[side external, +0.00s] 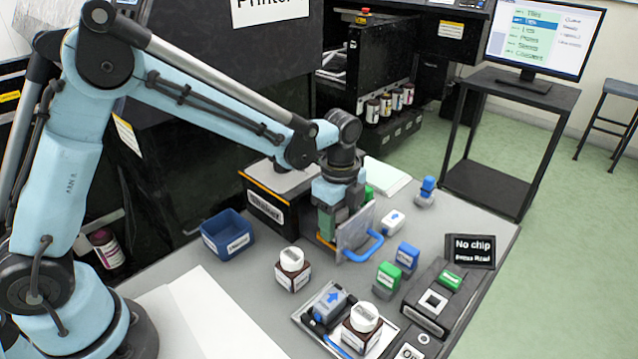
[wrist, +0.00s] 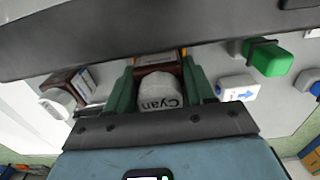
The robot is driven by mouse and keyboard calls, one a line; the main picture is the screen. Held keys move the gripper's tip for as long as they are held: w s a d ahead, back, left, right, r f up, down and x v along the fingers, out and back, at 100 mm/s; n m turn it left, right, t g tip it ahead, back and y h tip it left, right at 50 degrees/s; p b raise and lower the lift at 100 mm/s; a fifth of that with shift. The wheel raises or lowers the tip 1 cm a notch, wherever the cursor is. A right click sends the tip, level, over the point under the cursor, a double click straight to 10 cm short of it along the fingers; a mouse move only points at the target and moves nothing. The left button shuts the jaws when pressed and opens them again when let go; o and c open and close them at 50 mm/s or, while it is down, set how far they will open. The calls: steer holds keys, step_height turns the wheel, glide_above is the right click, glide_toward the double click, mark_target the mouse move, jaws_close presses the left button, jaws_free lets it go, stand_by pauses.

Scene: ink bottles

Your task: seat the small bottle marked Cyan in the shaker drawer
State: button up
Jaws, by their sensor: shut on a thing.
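The small Cyan bottle shows in the wrist view as a white cap (wrist: 160,94) lettered Cyan above a brown body. My gripper (wrist: 160,80) has its green fingers on both sides of it, shut on it. In the side external view my gripper (side external: 331,222) points down at the front of the black shaker (side external: 265,204), behind a clear drawer front (side external: 355,229) with a blue handle (side external: 364,249). The bottle is hidden there by the fingers and drawer front. I cannot tell whether its base touches the drawer floor.
A blue bin (side external: 229,236) stands left of the shaker. Two white-capped bottles (side external: 292,269) (side external: 361,327) stand nearer the front, one at a tray (side external: 300,318). Green and blue blocks (side external: 388,276) (side external: 407,257) and a No chip display (side external: 472,250) are at right.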

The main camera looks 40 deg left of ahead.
stand_by(0.3)
steer(key=o, duration=1.5)
steer(key=shift+o, duration=0.2)
steer(key=shift+r, duration=0.1)
steer(key=shift+r, duration=3.35)
steer(key=shift+r, duration=0.1)
